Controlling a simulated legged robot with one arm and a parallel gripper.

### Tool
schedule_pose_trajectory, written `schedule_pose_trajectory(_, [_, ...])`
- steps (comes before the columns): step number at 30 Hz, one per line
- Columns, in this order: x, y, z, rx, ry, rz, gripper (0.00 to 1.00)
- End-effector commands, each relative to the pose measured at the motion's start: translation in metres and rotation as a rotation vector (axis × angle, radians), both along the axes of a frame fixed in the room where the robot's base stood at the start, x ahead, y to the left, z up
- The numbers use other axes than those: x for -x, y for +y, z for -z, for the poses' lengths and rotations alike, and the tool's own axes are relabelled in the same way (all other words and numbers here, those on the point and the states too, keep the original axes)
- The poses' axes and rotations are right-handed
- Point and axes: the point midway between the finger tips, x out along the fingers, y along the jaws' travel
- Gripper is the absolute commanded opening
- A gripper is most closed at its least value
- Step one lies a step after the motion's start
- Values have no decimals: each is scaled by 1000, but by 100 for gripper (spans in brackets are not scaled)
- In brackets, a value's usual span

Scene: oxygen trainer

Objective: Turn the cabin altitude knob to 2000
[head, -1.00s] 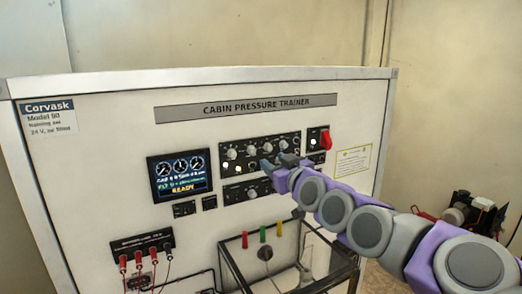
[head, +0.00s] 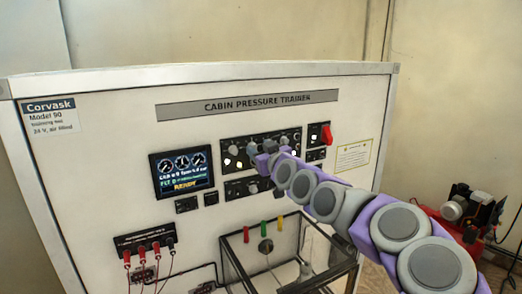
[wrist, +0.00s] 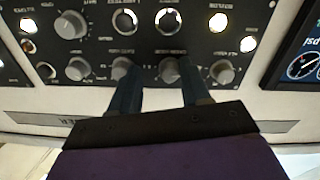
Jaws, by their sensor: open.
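The dark control panel (head: 236,143) is on the trainer's white front in the head view. Its labels are too small and blurred to tell which knob is cabin altitude. My gripper (head: 264,149) is open in front of its upper middle, covering some knobs. In the wrist view the panel appears upside down. There my gripper (wrist: 160,82) has its two fingers spread, tips near two grey knobs, the left one (wrist: 122,67) and the right one (wrist: 171,68). Contact cannot be told. Another grey knob (wrist: 222,72) is to the right of the fingers, and one more (wrist: 78,68) to the left.
A display (head: 182,173) reading READY is left of the panel. A red switch handle (head: 326,134) is at its right. A black-framed clear box (head: 225,250) juts out below. Red and black leads hang from a terminal block (head: 144,241) at lower left.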

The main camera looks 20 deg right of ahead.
Motion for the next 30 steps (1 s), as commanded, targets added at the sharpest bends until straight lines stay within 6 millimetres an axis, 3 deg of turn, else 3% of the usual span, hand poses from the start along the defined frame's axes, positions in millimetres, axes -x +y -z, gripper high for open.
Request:
schedule_pose_trajectory(2, [0, 3, 1, 3, 2, -1, 47])
schedule_pose_trajectory(17, [-1, -2, 2, 0, 4, -3, 0])
schedule_pose_trajectory(30, [-2, -2, 4, -59, 8, -4, 0])
